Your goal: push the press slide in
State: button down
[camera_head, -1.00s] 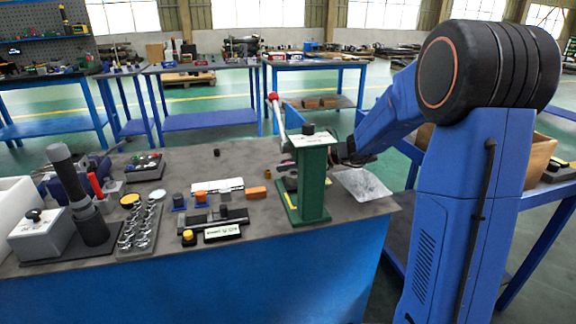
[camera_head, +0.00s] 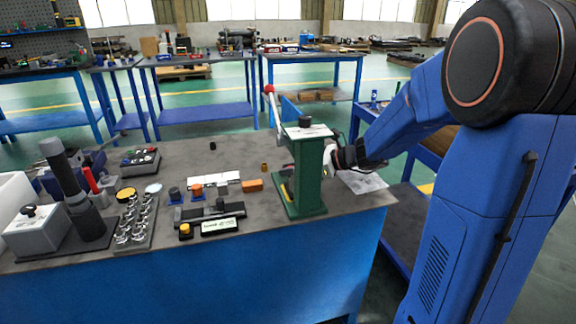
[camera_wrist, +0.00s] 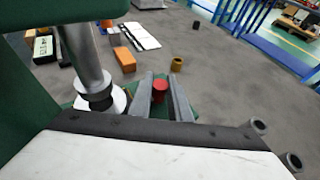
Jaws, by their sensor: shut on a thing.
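The green press (camera_head: 312,175) stands upright near the right end of the grey bench, with a red-tipped lever (camera_head: 272,100) leaning up at its left. My gripper (camera_head: 334,158) reaches in from the right, partly hidden behind the press column. In the wrist view my two grey fingers (camera_wrist: 162,82) stand either side of a small red piece (camera_wrist: 160,92) over the green base and are shut on it. It looks like the slide's knob, but the slide itself is mostly hidden. A silver ram (camera_wrist: 88,58) with a round white foot is just left of the fingers.
A socket tray (camera_head: 137,222) and a dark fixture (camera_head: 212,217) are further left. A thin pale sheet (camera_head: 362,182) lies right of the press. The bench's back middle is mostly clear.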

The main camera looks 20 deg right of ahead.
jog(key=shift+s+f, duration=0.1)
jog(key=shift+s, duration=0.1)
jog(key=c, duration=1.9)
grip_release()
jog(key=v, duration=1.7)
jog(key=shift+s+d, duration=0.15)
jog(key=shift+d, duration=0.1)
